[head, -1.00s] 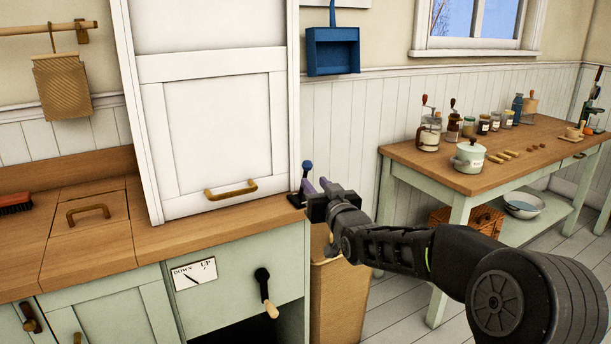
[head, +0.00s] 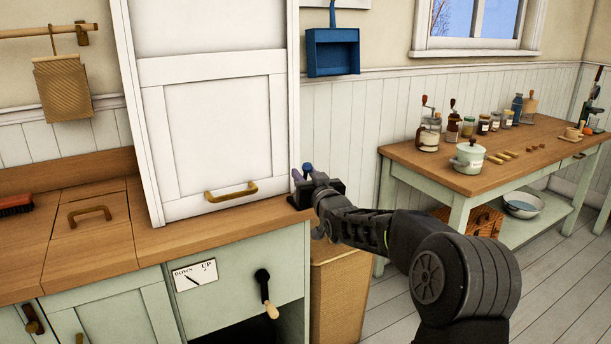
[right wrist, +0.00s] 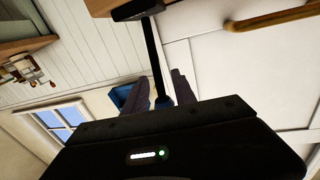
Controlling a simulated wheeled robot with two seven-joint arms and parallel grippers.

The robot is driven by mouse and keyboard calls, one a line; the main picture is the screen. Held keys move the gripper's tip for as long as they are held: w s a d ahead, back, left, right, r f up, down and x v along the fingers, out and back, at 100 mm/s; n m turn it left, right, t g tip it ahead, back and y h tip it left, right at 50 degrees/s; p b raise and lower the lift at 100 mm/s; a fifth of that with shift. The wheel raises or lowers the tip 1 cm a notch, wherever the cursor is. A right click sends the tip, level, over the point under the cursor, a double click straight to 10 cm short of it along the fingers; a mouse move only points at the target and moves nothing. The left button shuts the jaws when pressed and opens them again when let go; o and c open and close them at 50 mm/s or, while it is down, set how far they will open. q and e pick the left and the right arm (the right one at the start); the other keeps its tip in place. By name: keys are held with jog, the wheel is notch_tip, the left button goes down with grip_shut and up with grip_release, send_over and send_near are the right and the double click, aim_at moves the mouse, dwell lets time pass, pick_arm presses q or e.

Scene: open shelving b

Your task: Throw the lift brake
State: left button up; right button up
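The lift brake is a dark lever with a blue knob (head: 307,168), standing at the right end of the wooden counter beside the white lift door (head: 212,130). My right gripper (head: 301,176) is at the lever, partly hiding it. In the right wrist view the dark rod (right wrist: 156,60) runs between the two purplish fingers of my right gripper (right wrist: 162,86), with the blue knob (right wrist: 163,102) close to the palm. The fingers are apart, with visible gaps beside the rod. My left gripper is not in view.
The door has a brass handle (head: 231,192). A blue box (head: 332,52) hangs on the wall. A side table (head: 420,162) with jars stands at the right.

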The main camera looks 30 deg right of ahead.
grip_shut()
dwell(1.4)
